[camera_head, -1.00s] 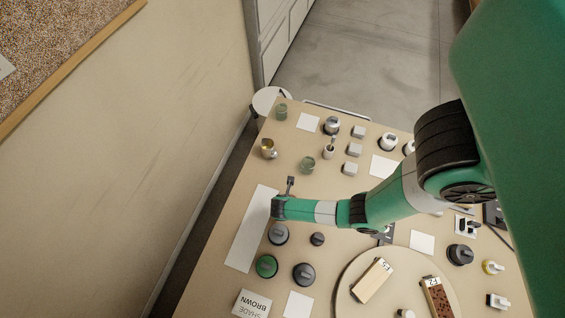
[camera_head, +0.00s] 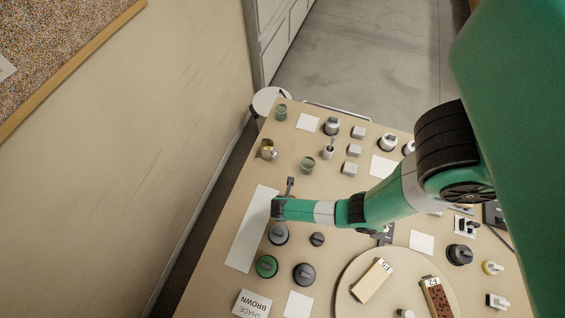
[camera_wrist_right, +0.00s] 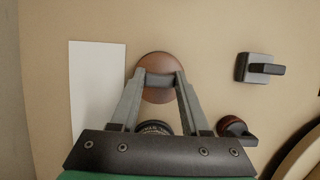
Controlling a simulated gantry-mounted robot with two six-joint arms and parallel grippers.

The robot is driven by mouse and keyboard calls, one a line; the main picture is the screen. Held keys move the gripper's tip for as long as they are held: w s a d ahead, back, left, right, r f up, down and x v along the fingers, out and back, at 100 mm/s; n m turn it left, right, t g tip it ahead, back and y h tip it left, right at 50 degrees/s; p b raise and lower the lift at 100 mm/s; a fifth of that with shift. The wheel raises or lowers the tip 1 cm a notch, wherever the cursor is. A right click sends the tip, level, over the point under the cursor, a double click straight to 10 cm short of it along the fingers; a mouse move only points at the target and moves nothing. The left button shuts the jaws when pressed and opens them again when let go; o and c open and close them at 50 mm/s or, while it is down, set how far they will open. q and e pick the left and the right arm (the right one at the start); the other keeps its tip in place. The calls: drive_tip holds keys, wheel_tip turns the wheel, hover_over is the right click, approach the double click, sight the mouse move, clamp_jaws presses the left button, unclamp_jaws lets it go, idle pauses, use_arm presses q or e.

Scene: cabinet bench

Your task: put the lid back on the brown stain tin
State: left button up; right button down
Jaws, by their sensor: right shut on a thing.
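My right gripper (camera_wrist_right: 161,78) is shut on the grey bar handle of a round brown lid (camera_wrist_right: 160,58), seen from above in the right wrist view. What lies directly under the lid is hidden, so I cannot tell whether it touches a tin. In the head view my right gripper (camera_head: 290,186) is beside the white strip, mostly behind my own wrist. The lid cannot be made out clearly there. My left gripper is not in view.
The white strip (camera_wrist_right: 97,90) lies left of the lid. A dark square block with a knob (camera_wrist_right: 258,68) is to its right. Several dark and green round lids (camera_head: 266,266) sit nearer, by a card reading SHADE BROWN (camera_head: 252,303). A round board (camera_head: 352,283) holds wooden blocks.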

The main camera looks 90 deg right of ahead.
unclamp_jaws()
idle(0.4)
wheel_tip(320, 180, up, 7)
drive_tip(key=p, duration=0.7)
idle(0.3)
clamp_jaws()
idle(0.5)
